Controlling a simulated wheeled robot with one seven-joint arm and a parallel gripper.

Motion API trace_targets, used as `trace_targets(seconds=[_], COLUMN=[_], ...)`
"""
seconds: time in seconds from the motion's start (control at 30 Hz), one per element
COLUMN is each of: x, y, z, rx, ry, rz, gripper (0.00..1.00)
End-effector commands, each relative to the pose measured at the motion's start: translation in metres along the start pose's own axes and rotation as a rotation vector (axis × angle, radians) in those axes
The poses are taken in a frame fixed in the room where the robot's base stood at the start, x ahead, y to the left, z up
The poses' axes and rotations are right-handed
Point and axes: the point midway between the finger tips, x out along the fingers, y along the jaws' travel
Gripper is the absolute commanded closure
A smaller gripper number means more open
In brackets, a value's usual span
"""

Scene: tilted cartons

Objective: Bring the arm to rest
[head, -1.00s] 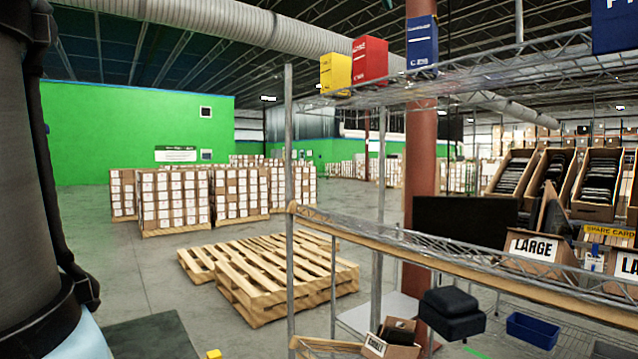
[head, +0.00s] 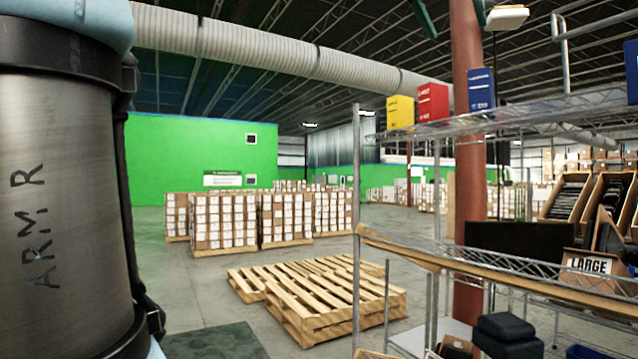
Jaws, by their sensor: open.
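My arm's thick grey link (head: 62,210), marked "ARM R", fills the left side of the head view from top to bottom. My gripper is outside this view, so its jaws and whatever is near them cannot be seen.
A metal wire shelf (head: 470,262) stands at the right, with yellow (head: 400,112), red (head: 433,102) and blue (head: 481,90) boxes on top and a carton marked LARGE (head: 588,265). Wooden pallets (head: 330,308) lie on the floor beyond. Stacked cartons (head: 222,222) stand farther back. Open floor lies between.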

Motion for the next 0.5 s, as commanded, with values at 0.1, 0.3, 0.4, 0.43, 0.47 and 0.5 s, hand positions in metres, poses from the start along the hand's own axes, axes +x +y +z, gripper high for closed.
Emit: trace_targets(seconds=[0.1, 0.3, 0.4, 0.43, 0.47, 0.5], x=[0.009, 0.029, 0.041, 0.044, 0.049, 0.055], y=[-0.005, -0.017, -0.025, -0.028, -0.032, -0.036], z=[0.009, 0.031, 0.046, 0.051, 0.058, 0.066], rx=[0.0, -0.002, -0.004, -0.005, -0.006, -0.008], ry=[-0.019, -0.063, -0.093, -0.102, -0.114, -0.129], rz=[-0.009, -0.031, -0.044, -0.049, -0.055, -0.062], gripper=[0.08, 0.08, 0.08, 0.08, 0.08, 0.08])
